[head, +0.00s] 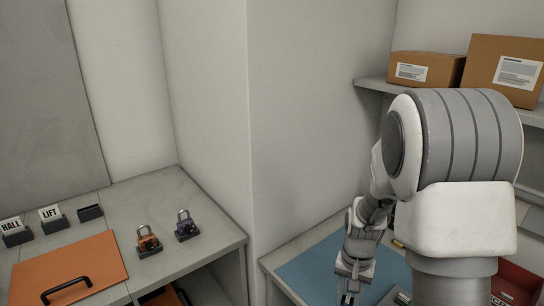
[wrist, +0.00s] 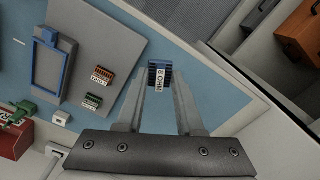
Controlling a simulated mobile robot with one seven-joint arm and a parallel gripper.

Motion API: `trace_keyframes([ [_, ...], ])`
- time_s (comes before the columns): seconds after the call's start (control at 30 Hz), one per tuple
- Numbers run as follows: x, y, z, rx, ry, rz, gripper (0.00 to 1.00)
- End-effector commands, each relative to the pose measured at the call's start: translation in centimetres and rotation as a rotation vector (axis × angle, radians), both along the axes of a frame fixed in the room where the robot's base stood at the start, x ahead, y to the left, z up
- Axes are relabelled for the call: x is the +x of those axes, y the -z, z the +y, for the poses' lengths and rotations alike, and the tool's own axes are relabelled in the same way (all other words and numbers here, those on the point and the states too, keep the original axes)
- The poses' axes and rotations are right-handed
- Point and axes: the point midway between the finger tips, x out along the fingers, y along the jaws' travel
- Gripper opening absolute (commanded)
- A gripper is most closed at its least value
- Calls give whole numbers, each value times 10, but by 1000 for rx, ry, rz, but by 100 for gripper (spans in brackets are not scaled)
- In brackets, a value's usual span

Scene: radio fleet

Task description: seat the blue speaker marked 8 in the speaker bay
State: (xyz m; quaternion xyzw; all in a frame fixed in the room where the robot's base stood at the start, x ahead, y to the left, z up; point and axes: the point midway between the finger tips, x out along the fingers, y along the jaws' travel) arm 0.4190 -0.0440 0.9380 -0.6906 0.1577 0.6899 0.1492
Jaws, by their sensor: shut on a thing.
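In the wrist view the blue speaker (wrist: 160,76) is a small block with dark ribs and a white label reading "8 OHM". It sits between the fingertips of my gripper (wrist: 160,85), which is shut on it. A grey device (wrist: 125,45) lies left of the speaker, with a framed rectangular recess (wrist: 53,65) and orange and green ribbed parts on it. I cannot tell which part of it is the speaker bay. In the head view my gripper (head: 350,297) is at the bottom edge, and the speaker cannot be made out.
A blue mat (head: 312,262) covers the bench under my gripper. A red bin (head: 517,283) stands at the right. Cardboard boxes (head: 500,68) rest on a shelf above. A wall corner separates this bench from the left counter, which holds an orange panel (head: 70,268) and two padlocks (head: 148,243).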

Motion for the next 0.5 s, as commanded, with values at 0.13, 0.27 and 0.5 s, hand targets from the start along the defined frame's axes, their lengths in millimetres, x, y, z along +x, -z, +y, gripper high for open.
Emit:
trace_keyframes([
  [0.13,10,6,25,6,-242,1,0],
  [0.27,15,9,38,10,-376,1,0],
  [0.5,17,11,45,12,-443,1,0],
])
